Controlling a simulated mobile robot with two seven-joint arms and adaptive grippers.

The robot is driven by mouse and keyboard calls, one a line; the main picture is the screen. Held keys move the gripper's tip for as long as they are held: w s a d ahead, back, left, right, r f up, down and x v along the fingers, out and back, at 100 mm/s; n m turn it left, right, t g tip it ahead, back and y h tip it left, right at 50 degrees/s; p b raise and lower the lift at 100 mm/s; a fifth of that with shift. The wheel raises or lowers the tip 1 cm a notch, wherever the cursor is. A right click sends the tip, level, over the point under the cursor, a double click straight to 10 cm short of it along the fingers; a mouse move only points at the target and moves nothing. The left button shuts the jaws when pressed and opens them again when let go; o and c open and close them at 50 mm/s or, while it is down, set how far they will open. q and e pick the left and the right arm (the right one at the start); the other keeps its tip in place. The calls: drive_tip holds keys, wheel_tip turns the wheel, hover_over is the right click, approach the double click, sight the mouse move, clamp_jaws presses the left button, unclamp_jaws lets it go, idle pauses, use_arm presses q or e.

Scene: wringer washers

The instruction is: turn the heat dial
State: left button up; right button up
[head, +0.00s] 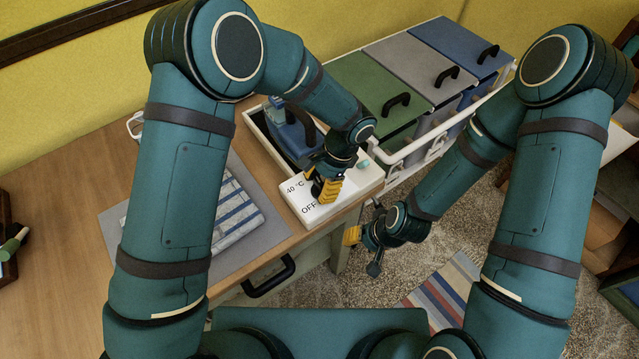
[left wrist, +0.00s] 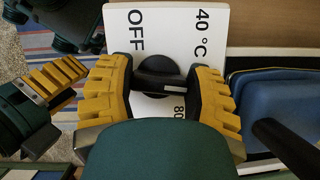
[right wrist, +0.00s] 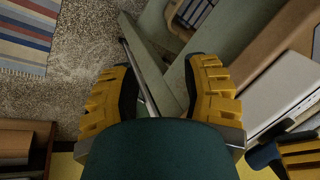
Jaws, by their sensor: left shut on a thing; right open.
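The white dial panel (head: 300,204) sits at the table's right end, with "40 °C" and "OFF" printed on it. In the left wrist view the panel (left wrist: 180,22) also shows part of an "80" mark. The black heat dial (left wrist: 158,73) is a round knob with a bar grip. My left gripper (head: 328,188) is over the panel, its yellow fingers on either side of the dial's bar and shut on it; it also shows in the left wrist view (left wrist: 160,82). My right gripper (head: 362,239) is open and empty, beyond the table's edge; its fingers show apart in the right wrist view (right wrist: 160,88).
A blue iron-like thing (head: 290,130) stands in a tray behind the panel. A folded striped cloth (head: 235,212) lies on a grey mat (head: 115,222). Bins with green (head: 375,90), grey and blue lids stand at the back right. A drawer handle (head: 268,277) juts from the table front.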

use_arm(q)
drive_tip(key=shift+w, duration=0.1)
idle(0.3)
drive_tip(key=o, duration=1.2)
drive_tip(key=v, duration=1.2)
